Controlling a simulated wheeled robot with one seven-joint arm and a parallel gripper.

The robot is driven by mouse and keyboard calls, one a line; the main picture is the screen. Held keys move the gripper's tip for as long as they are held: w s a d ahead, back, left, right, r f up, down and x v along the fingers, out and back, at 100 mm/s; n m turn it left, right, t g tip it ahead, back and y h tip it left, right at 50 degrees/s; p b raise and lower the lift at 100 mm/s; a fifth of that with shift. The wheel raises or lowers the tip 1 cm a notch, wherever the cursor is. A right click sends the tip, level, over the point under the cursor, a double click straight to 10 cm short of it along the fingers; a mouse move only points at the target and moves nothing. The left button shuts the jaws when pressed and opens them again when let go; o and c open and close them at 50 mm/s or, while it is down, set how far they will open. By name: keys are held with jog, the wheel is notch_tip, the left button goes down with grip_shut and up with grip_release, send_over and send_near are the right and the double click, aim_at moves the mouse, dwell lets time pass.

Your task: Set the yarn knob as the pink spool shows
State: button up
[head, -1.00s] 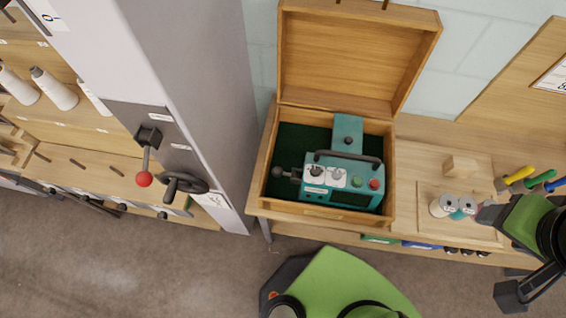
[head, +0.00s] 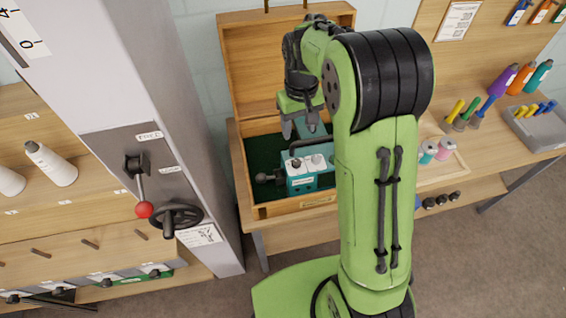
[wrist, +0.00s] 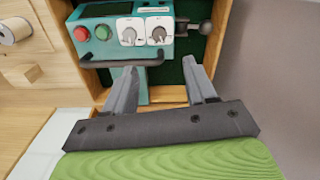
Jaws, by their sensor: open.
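In the wrist view these are the left knob (wrist: 129,35) and the right knob (wrist: 158,33). Their labels are too small to read, so I cannot tell which is the yarn knob. The pink spool (head: 446,147) stands on the bench beside a teal-banded spool (head: 428,150); its marking is unreadable. My gripper (head: 300,127) is open and empty above the back of the box. In the wrist view its fingers (wrist: 160,85) are apart, short of the machine's handle.
The open box lid (head: 235,75) stands behind the machine. A dark carrying handle (wrist: 120,62) crosses between my fingers and the knobs. Red (wrist: 82,34) and green (wrist: 103,32) buttons sit beside the knobs. A grey column (head: 190,130) with a red-tipped lever stands left.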

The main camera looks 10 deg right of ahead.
aim_at(296, 162)
notch_tip(296, 162, down, 14)
jog(key=shift+f+b, duration=0.1)
jog(key=shift+b, duration=0.8)
grip_shut()
jog(key=shift+m, duration=0.3)
jog(key=m, duration=0.3)
jog(key=shift+b, duration=0.3)
jog(key=shift+m, duration=2.1)
